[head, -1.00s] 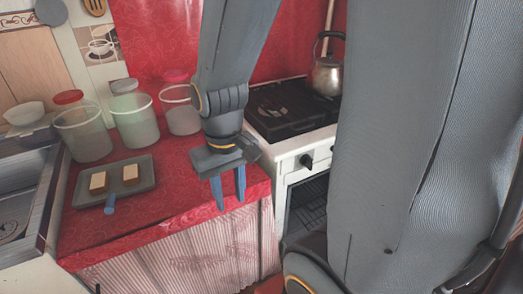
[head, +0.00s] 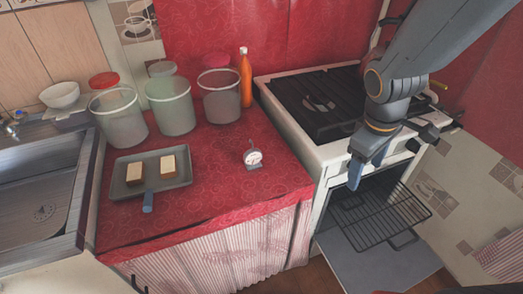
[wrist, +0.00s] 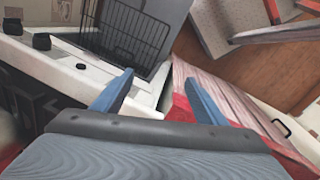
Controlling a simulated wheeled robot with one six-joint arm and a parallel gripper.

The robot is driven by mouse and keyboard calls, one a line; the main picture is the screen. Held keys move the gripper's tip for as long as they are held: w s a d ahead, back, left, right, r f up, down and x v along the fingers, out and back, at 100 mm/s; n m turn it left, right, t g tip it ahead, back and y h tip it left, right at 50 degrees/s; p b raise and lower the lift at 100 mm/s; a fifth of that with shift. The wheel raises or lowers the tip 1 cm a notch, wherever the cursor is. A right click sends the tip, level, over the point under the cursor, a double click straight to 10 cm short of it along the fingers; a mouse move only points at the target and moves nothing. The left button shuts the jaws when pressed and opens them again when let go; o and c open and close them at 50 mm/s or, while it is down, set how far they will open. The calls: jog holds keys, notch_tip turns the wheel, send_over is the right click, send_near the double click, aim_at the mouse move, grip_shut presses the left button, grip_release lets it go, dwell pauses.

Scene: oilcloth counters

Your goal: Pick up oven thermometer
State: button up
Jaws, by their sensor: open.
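The oven thermometer (head: 253,158) stands on the red oilcloth counter (head: 220,190), a small round white dial with a red mark, on a grey base. It is right of the tray, near the counter's right part. My gripper (head: 368,168) is open and empty, in front of the stove and to the right of the thermometer, well apart from it. In the wrist view my gripper (wrist: 157,92) shows two blue fingers spread apart with nothing between them. I do not make out the thermometer in the wrist view.
A grey tray (head: 132,192) with two pale blocks lies left of the thermometer. Several lidded jars and an orange bottle (head: 246,78) stand behind. The stove (head: 268,92) is at right, its oven door (head: 375,262) open with a rack inside. A sink is at left.

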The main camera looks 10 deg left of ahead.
jog(key=w+a+r+n+t+p, duration=0.2)
jog(key=w+a+n+p, duration=0.2)
jog(key=w+a+n, duration=0.5)
jog(key=n+y+p, duration=0.3)
jog(key=n+p, duration=0.2)
jog(key=n, duration=1.5)
send_near(252, 149)
jog(key=d+f, duration=0.1)
jog(key=f, duration=0.1)
jog(key=shift+n+t, duration=0.5)
jog(key=shift+n, duration=0.3)
jog(key=shift+a+b+x, duration=0.2)
jog(key=shift+b+x, duration=0.45)
jog(key=shift+x, duration=0.7)
jog(key=shift+a+b+x, duration=0.2)
jog(key=shift+b+x, duration=0.4)
jog(key=shift+x, duration=0.8)
jog(key=shift+a+b+x, duration=0.25)
jog(key=shift+b+x, duration=0.4)
jog(key=shift+x, duration=0.7)
jog(key=shift+w+r, duration=0.15)
jog(key=shift+r, duration=0.05)
jog(key=shift+c, duration=0.2)
jog(key=c, duration=1.4)
